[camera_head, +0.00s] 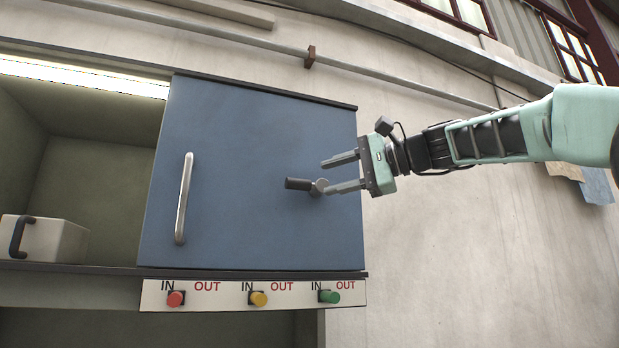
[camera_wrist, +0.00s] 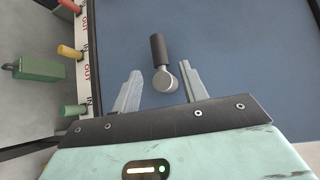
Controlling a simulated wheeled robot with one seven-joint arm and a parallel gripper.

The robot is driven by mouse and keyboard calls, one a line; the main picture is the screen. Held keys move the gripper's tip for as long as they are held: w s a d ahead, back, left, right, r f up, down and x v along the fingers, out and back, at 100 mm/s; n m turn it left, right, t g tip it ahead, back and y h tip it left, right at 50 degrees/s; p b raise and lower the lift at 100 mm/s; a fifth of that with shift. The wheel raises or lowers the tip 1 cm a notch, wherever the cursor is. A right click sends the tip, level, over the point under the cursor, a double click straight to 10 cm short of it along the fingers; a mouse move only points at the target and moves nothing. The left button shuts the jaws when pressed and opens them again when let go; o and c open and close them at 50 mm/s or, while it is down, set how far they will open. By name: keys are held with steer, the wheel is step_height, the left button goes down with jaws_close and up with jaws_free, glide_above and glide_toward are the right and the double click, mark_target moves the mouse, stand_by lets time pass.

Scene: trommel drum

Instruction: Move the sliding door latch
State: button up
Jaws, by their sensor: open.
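The blue sliding door (camera_head: 235,130) covers the right part of the cabinet in the head view and has a silver vertical bar handle at its left. The latch (camera_head: 300,184) is a dark grip on a round metal hub near the door's right side, with the grip pointing left. In the wrist view the latch (camera_wrist: 158,50) stands just beyond the fingertips, its hub roughly between them and its dark grip pointing up. My gripper (camera_head: 334,174) is open and empty, to the right of the latch, with its fingers pointing left at it. It also shows in the wrist view (camera_wrist: 162,75).
Below the door is a panel (camera_head: 220,296) with red, yellow and green knobs marked IN and OUT. The open left part of the cabinet holds a pale box (camera_head: 45,240) with a dark handle.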

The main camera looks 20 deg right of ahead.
mark_target(309, 183)
steer(key=p+x, duration=0.1)
steer(key=x, duration=0.5)
jaws_close()
